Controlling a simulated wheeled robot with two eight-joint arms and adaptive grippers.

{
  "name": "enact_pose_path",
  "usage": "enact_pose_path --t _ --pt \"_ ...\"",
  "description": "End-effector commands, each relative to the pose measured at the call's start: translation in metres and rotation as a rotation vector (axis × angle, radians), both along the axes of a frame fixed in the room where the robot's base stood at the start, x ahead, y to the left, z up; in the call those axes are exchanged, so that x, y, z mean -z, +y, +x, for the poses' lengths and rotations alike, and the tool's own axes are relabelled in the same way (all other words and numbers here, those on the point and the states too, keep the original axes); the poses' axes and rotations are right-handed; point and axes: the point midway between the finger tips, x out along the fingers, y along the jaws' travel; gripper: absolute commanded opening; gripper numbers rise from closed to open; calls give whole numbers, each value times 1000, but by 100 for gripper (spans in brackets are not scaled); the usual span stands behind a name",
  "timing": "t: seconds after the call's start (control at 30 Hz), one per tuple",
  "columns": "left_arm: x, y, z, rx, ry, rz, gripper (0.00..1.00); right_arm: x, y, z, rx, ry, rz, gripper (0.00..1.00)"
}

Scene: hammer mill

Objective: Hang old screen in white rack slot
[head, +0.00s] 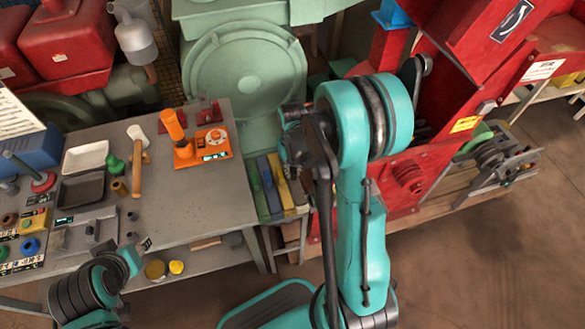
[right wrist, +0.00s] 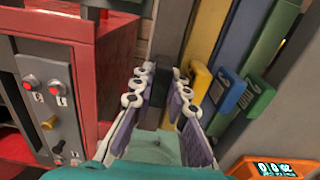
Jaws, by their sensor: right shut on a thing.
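My right gripper (right wrist: 165,98) shows in the right wrist view, its two fingers closed around a narrow dark piece (right wrist: 167,112). This seems to be the old screen's grip; most of the screen is hidden. Just beyond the fingers are upright rack panels with a yellow tab (right wrist: 197,88), a blue tab (right wrist: 228,92) and a green tab (right wrist: 255,95). In the head view, the coloured panels (head: 288,190) stand beside the table, and my arm hides much of the right gripper. I cannot clearly make out a white slot. My left gripper (head: 143,245) is low at the table's front; its fingers are unclear.
The grey table (head: 205,200) holds an orange scale (head: 210,147), a hammer (head: 137,175) and trays (head: 85,157). A large red machine (head: 450,110) stands to the right. A control box (right wrist: 50,105) is close at left in the wrist view. Floor at the right front is clear.

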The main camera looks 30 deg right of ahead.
Motion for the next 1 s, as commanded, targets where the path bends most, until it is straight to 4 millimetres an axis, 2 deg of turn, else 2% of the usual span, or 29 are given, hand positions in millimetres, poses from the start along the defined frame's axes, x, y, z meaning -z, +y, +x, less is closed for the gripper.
enact_pose_path --t 0.33,0.37,0.4,0.43,0.47,0.8,0.87,1.0 --pt "0 0 0 0 0 0 40 8 0 0 0 0 0 0" --pt "0 0 0 0 0 0 40 9 0 0 0 0 0 17" --pt "0 0 0 0 0 0 40 8 0 0 0 0 0 28" --pt "0 0 0 0 0 0 40 8 0 0 0 0 0 36" --pt "0 0 0 0 0 0 40 8 0 0 0 0 0 39" --pt "0 0 0 0 0 0 40 6 0 0 0 0 0 39" --pt "0 0 0 0 0 0 40 1 0 0 0 0 0 39" --pt "0 0 0 0 0 0 40 -22 0 -1 0 0 0 39"
